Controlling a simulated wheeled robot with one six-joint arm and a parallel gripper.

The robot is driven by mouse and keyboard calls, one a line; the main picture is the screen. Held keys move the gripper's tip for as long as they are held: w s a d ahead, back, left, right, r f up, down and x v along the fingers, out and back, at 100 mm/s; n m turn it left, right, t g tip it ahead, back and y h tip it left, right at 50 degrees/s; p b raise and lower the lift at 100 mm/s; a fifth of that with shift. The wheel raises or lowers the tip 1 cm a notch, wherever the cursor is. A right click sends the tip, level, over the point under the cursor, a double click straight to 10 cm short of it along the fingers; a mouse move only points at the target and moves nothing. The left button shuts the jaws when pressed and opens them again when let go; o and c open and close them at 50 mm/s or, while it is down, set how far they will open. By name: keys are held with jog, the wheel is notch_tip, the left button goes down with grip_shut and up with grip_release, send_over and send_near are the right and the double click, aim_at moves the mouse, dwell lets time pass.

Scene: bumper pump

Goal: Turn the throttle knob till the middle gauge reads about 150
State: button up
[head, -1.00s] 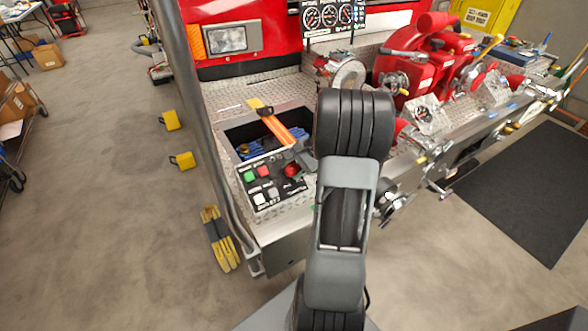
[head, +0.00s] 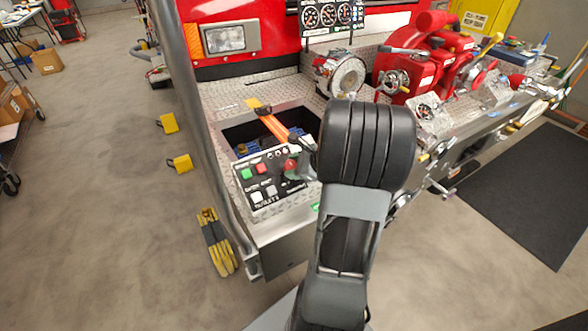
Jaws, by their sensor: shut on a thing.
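The throttle knob (head: 290,165) is the red round knob at the right of the black control panel (head: 262,186). My gripper (head: 292,167) is at this knob, shut on it. My arm hides much of the gripper, and grey finger parts cover some of the knob. The middle gauge (head: 328,15) is a round black dial between two similar dials on the dark board at the top. Its needle is too small to read.
The panel also has green, red and white buttons. An orange-handled tool (head: 275,127) lies across the open bin behind the panel. Red pump parts (head: 420,65) and chrome valves stand to the right. A grey metal rail (head: 190,120) rises at the left.

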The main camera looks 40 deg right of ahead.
jog(key=shift+m+t+h+b, duration=0.5)
jog(key=shift+m+h, duration=0.1)
jog(key=shift+m, duration=0.8)
jog(key=shift+a+m, duration=0.1)
jog(key=shift+m, duration=0.2)
jog(key=o, duration=0.9)
jog(key=p+v, duration=0.1)
jog(key=v, duration=1.3)
jog(key=shift+a+p, duration=0.15)
jog(key=shift+p, duration=0.2)
